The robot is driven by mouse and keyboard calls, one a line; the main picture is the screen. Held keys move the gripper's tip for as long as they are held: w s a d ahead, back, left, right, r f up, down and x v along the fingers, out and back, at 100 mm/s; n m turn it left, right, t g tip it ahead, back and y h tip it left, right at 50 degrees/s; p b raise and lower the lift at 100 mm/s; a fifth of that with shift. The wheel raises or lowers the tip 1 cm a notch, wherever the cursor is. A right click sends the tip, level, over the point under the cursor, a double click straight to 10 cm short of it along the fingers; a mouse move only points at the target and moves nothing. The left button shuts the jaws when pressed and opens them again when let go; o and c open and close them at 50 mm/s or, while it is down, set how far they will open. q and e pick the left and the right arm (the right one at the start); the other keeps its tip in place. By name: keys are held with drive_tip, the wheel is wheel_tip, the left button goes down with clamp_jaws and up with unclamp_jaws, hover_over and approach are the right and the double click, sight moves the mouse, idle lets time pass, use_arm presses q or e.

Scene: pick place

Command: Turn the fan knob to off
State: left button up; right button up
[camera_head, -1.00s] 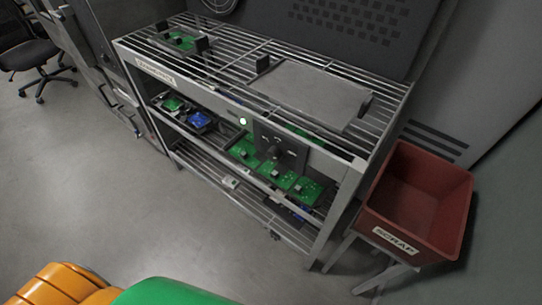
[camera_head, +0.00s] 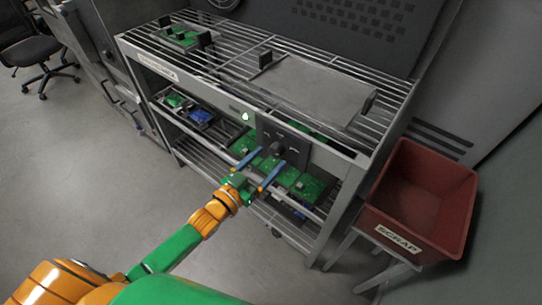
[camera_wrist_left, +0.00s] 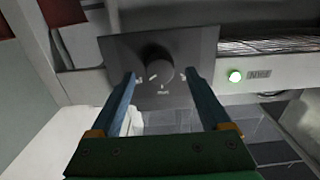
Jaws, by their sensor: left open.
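The fan knob (camera_head: 276,148) is a dark round knob on a dark square panel (camera_head: 298,151) fixed to the front of the metal rack. In the left wrist view the knob (camera_wrist_left: 155,66) stands out from the panel (camera_wrist_left: 192,48), with small white markings around and below it. My left gripper (camera_head: 264,169) is open in front of the panel. In the left wrist view its two blue fingers (camera_wrist_left: 166,82) reach toward the panel on either side of the knob, with gaps to it. Whether the fingertips touch the panel cannot be told. My right gripper is not in view.
A lit green lamp (camera_head: 245,116) sits left of the panel. Green circuit boards (camera_head: 309,187) lie on the rack shelf below. A flat grey plate (camera_head: 312,88) lies on the rack top. A red scrap bin (camera_head: 420,200) stands at the right.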

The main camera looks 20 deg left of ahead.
use_arm(q)
drive_tip(key=shift+x, duration=1.15)
clamp_jaws()
